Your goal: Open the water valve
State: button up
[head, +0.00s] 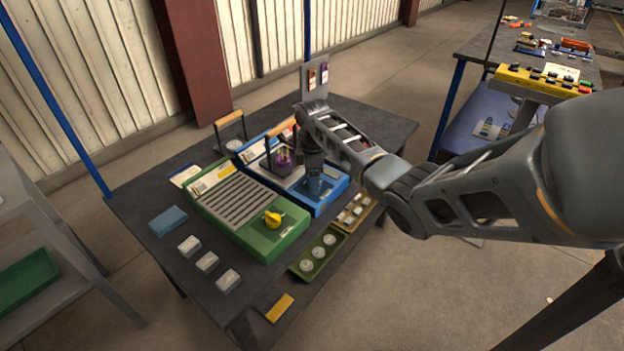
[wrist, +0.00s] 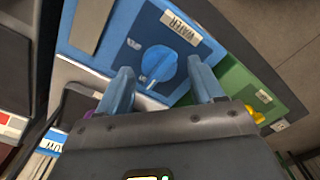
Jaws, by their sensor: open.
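The water valve is a round blue knob (wrist: 158,64) on a blue panel with a "WATER" label (wrist: 180,26) in the wrist view. A pale pointer mark shows on the knob's lower part. The blue unit (head: 333,191) stands on the table in the head view, where my arm partly covers it. My gripper (wrist: 163,82) is open, with one blue finger on each side of the knob in the picture. I cannot tell whether the fingers touch the knob. In the head view my gripper (head: 314,182) points down over the blue unit.
A green unit (head: 258,240) with a yellow knob (head: 272,219) stands beside the blue one. A dark pot with a purple part (head: 283,160) is close to my gripper. White blocks (head: 207,262), a blue block (head: 167,221) and a green tray (head: 300,268) lie on the dark table (head: 150,195).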

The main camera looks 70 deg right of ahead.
jog(key=shift+f, duration=0.4)
jog(key=shift+c, duration=0.3)
jog(key=shift+f, duration=0.1)
jog(key=c, duration=0.9)
